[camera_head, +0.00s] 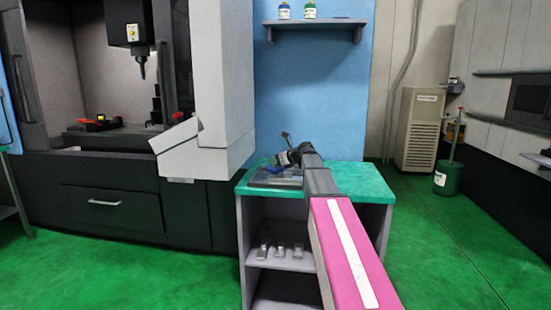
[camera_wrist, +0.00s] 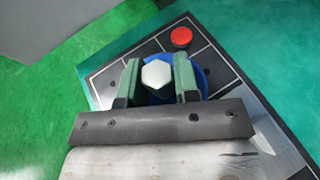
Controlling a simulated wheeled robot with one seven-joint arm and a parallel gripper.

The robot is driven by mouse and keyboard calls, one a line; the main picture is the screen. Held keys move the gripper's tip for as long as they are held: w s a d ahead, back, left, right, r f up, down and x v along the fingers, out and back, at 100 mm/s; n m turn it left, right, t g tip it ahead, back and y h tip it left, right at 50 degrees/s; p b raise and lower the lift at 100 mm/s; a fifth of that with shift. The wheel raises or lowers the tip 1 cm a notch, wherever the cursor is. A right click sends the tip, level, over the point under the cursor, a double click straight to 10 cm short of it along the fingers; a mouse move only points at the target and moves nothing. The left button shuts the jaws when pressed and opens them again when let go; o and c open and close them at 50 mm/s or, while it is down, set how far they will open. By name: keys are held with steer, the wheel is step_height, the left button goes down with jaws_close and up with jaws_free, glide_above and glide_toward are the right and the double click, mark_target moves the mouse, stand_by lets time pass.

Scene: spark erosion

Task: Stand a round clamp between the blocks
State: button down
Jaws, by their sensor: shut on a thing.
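In the wrist view my gripper (camera_wrist: 157,62) has its two green fingers closed on a piece with a pale hexagonal top (camera_wrist: 156,74). A round blue part (camera_wrist: 203,76) shows under and beside the right finger. The fingers hide much of the piece, and I cannot tell whether it is the round clamp. It is over a dark tray with a light grid (camera_wrist: 222,66); I cannot tell whether it touches. In the head view the tray (camera_head: 272,180) lies on the green-topped bench. Three small metal blocks (camera_head: 281,248) stand on the shelf below.
A red round piece (camera_wrist: 181,38) is in the tray near the far edge. The bench top (camera_head: 358,183) is clear right of my arm. A large machine (camera_head: 120,205) stands close on the left. A wall shelf (camera_head: 315,24) is above, and a green container (camera_head: 449,177) stands at right.

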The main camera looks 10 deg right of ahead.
steer(key=shift+f, duration=0.4)
steer(key=c, duration=0.8)
jaws_free()
steer(key=shift+r, duration=5.5)
